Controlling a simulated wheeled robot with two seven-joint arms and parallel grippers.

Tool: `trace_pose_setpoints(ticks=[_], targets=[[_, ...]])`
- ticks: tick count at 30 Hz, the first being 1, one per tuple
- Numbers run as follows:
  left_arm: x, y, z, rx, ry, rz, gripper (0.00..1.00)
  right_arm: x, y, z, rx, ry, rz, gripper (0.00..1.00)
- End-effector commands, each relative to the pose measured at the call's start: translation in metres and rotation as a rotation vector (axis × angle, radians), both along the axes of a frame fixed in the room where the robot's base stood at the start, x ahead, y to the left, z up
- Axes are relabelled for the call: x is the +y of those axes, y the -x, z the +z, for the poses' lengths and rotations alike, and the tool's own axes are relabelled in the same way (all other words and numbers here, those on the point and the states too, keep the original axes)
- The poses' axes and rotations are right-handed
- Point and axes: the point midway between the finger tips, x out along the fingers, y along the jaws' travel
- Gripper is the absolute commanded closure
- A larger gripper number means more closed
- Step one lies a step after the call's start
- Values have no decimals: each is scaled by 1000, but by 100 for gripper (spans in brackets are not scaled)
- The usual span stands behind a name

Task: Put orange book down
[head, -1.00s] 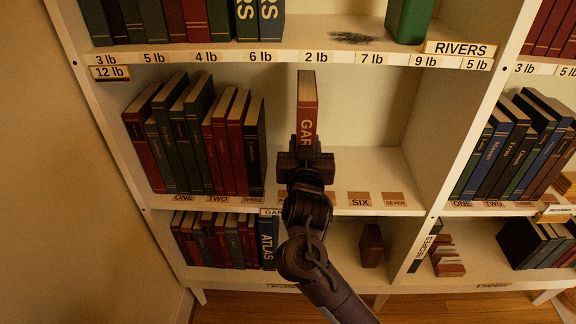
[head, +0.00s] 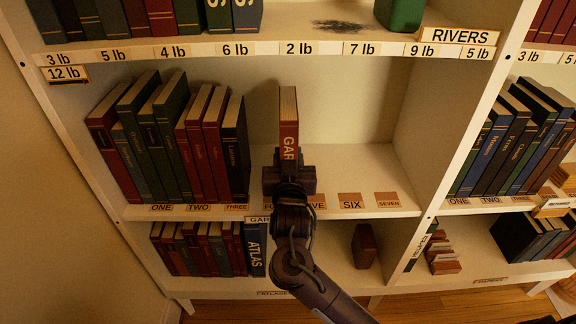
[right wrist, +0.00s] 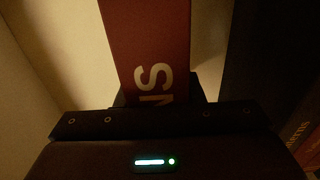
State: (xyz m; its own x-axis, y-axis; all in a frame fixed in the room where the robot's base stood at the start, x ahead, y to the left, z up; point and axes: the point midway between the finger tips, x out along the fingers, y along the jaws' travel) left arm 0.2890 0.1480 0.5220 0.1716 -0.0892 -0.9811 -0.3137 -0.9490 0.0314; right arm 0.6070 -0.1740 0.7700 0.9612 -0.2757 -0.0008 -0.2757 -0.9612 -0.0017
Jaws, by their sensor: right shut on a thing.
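The book is orange-red with pale lettering beginning "GAR" (head: 289,125) and stands upright in the middle bay, right of the row of books there. Its lower part is hidden by my right gripper (head: 289,178), which is shut on it. In the right wrist view the book (right wrist: 150,45) rises from the right gripper (right wrist: 158,100), with "NS" on its spine. I cannot tell whether its bottom touches the shelf (head: 350,165). My left gripper is not in view.
A dark book (head: 235,145) ends the row on the left, with a gap beside the held book. The shelf is free to the right, by the SIX label (head: 350,201) and SEVEN label (head: 388,200). A shelf board (head: 380,48) runs above; the ATLAS book (head: 255,250) is below.

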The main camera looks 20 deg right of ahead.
Motion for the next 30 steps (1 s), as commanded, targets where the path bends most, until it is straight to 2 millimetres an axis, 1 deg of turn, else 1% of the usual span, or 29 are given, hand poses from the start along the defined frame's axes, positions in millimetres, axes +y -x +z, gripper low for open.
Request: trace_pose_setpoints(ticks=[1, 4, 14, 15, 18, 19, 27, 30], targets=[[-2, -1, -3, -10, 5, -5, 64, 0, 0, -9, -3, 3, 0, 100], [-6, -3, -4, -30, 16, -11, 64, 0, 0, -18, -7, 2, 0, 100], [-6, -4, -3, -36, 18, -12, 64, 0, 0, -20, -6, 0, 0, 100], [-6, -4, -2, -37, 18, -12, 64, 0, 0, -23, 1, 1, 0, 60], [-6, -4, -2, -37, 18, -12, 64, 0, 0, -23, 1, 1, 0, 47], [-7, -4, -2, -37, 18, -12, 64, 0, 0, -23, 1, 1, 0, 44], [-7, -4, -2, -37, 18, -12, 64, 0, 0, -22, 0, 0, 0, 44], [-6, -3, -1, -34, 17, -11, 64, 2, 5, -22, 1, -1, 1, 44]])
